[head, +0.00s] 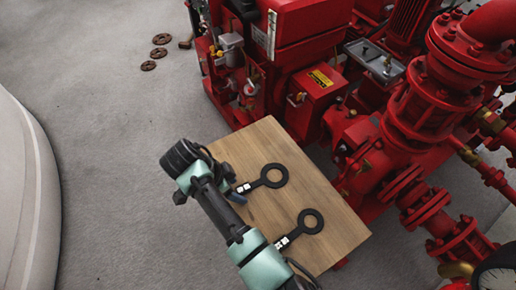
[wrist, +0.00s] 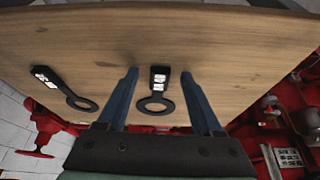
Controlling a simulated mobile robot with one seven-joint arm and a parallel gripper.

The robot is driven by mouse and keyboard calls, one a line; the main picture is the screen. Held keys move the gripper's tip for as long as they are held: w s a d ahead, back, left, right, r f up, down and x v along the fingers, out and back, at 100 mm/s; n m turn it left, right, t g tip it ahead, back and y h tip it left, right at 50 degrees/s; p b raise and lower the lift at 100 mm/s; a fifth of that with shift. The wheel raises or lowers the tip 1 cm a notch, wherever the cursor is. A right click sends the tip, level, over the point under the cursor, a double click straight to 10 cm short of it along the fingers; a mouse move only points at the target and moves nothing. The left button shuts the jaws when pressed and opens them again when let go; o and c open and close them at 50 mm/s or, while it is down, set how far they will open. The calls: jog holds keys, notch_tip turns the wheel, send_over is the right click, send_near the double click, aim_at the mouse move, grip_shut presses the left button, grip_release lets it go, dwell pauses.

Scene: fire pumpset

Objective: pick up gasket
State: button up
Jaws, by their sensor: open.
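Two black gaskets, each a flat ring with a handle bearing white labels, lie on a wooden board. In the head view the upper gasket (head: 275,176) is nearest my gripper (head: 235,194), which is partly hidden by my arm; the lower gasket (head: 312,221) lies closer to the board's bottom edge. In the wrist view my gripper (wrist: 158,73) is open, its two blue fingers on either side of one gasket (wrist: 157,103) in the picture. Nothing is held between them. The other gasket (wrist: 82,103) lies left of the fingers. I cannot tell the fingertips' height above the board.
The wooden board (head: 335,246) stands against a red pumpset (head: 420,100) with pipes and flanges on its right and upper sides. Several brown rings (head: 160,39) lie on the grey floor at upper left. The floor left of the board is clear.

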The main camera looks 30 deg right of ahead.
grip_shut()
jog(key=shift+r, duration=0.1)
